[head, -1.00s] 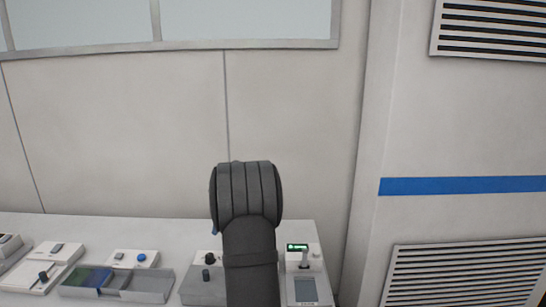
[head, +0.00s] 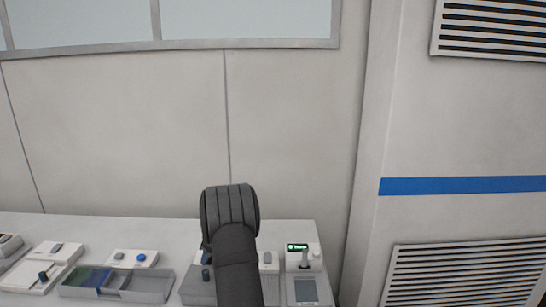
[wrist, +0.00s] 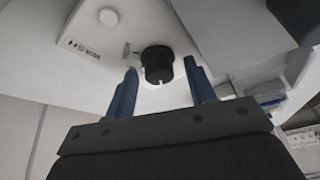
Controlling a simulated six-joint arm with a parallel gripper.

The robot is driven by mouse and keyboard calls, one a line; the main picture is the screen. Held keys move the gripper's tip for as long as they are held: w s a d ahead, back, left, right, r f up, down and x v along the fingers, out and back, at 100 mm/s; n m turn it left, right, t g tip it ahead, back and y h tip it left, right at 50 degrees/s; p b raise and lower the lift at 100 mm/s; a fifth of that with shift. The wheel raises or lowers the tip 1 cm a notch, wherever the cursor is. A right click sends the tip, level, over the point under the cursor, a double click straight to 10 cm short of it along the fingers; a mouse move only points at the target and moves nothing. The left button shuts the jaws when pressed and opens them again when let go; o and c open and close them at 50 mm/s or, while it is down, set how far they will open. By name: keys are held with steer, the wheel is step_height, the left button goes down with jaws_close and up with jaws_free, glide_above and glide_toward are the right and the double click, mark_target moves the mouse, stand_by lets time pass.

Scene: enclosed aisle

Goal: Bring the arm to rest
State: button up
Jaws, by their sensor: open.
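In the wrist view my gripper (wrist: 162,69) is open, with two blue fingers apart. A black knob (wrist: 157,66) on a pale device shows in the gap between the fingertips. The fingers do not appear to press on it. How far it is from them is hard to tell.
The white bench (head: 90,228) carries several devices. An open grey tray (head: 150,284) lies to the left. A plain wall (head: 290,130) is behind, and a slatted vent (head: 465,275) is at right.

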steer(key=shift+s+r+m, duration=0.1)
steer(key=shift+r+m, duration=0.2)
steer(key=shift+m, duration=0.1)
steer(key=m+t, duration=0.1)
steer(key=m, duration=0.1)
steer(key=m+h, duration=0.1)
steer(key=m, duration=0.1)
steer(key=shift+m+t, duration=0.4)
steer(key=shift+s+a+m+t+h, duration=0.1)
steer(key=shift+m+t+h, duration=0.35)
steer(key=shift+m, duration=1)
steer(key=shift+a+m+t+h, duration=0.1)
steer(key=shift+m+h, duration=0.65)
steer(key=shift+m, duration=0.7)
steer(key=shift+v, duration=1.3)
steer(key=shift+x, duration=1.25)
steer(key=shift+f, duration=0.1)
steer(key=shift+d+n+g+y, duration=0.1)
steer(key=shift+n+g+y, duration=0.25)
steer(key=shift+n, duration=0.8)
steer(key=shift+d+n+g+y, duration=0.1)
steer(key=shift+n+y, duration=0.45)
steer(key=shift+n, duration=0.6)
